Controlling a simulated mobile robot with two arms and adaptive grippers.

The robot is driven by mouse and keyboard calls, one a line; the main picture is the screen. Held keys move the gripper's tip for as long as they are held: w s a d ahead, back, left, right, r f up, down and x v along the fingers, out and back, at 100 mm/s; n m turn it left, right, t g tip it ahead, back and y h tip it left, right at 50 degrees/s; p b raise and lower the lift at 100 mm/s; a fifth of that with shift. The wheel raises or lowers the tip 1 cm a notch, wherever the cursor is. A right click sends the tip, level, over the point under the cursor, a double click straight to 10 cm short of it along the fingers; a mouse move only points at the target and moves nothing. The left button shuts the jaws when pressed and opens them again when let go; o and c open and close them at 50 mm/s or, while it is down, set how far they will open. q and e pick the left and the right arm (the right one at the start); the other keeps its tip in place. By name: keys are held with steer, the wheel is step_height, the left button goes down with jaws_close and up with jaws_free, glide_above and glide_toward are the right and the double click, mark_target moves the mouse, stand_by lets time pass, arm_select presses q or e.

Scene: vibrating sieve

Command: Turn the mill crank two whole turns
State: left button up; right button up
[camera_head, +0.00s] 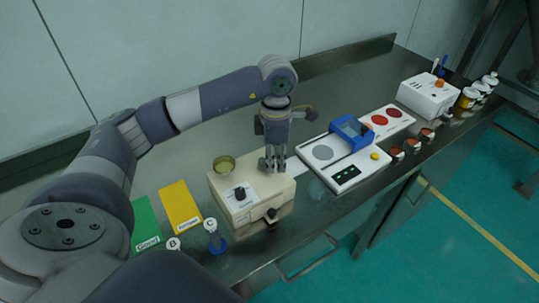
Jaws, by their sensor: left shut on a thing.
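The mill appears to be the beige box (222,192) on the steel bench, with a dark knob (240,193) on a white panel and a black knob (270,215) on its front. A small bowl with yellowish contents (224,164) sits at its back left corner. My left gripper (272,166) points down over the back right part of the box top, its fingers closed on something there. The fingers cover what they hold; it is probably the crank, but its shape and angle cannot be seen. My right gripper is not in view.
A white device with a grey disc (323,153) and a blue frame (351,132) stands right of the box. Jars (468,98) and a white unit (428,96) stand far right.

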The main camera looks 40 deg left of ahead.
arm_select(q)
steer(key=shift+s+d+f, duration=0.1)
steer(key=shift+s, duration=0.3)
